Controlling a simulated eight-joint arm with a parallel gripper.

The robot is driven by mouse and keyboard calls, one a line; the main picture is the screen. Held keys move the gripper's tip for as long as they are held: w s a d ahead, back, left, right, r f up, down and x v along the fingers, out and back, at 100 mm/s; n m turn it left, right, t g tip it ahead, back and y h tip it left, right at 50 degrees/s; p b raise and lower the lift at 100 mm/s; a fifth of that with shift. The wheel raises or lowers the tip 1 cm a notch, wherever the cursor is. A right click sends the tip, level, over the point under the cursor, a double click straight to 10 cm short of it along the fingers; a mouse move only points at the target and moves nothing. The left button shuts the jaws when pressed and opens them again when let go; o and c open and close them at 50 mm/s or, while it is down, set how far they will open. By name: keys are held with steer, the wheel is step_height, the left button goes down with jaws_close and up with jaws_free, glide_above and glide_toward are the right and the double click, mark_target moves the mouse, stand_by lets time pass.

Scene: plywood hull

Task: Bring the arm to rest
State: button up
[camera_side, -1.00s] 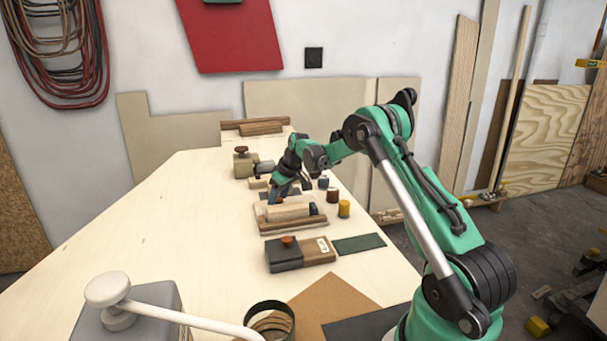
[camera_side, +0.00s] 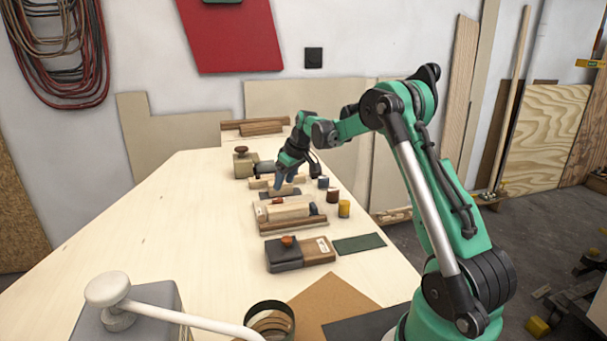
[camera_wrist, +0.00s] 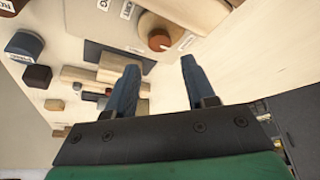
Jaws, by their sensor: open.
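My gripper (camera_side: 286,182) is at the far half of the pale workbench (camera_side: 140,225), above small wooden pieces, with my green arm reaching in from the right. In the wrist view my gripper's two blue fingers (camera_wrist: 158,78) stand apart with nothing between them. Past the fingertips the wrist view shows a block with a round orange-brown knob (camera_wrist: 159,40). I cannot tell whether the fingers touch any piece in the side view.
A dark and brown block with a knob (camera_side: 300,254) lies nearer on the bench, beside a green pad (camera_side: 359,243). Wooden blocks (camera_side: 287,211) and small cylinders, one yellow (camera_side: 344,209), stand behind it. The bench's left side is clear.

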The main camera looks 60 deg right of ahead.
steer(key=s+a+r, duration=0.1)
steer(key=a+r, duration=0.5)
steer(key=a, duration=0.4)
steer(key=s+a+t, duration=0.1)
steer(key=s+a, duration=0.5)
steer(key=a, duration=0.2)
steer(key=s+a+n+t, duration=0.1)
steer(key=s+a, duration=0.5)
steer(key=a, duration=0.2)
steer(key=shift+s+a+t, duration=0.25)
steer(key=shift+a+t, duration=0.15)
steer(key=shift+f, duration=0.1)
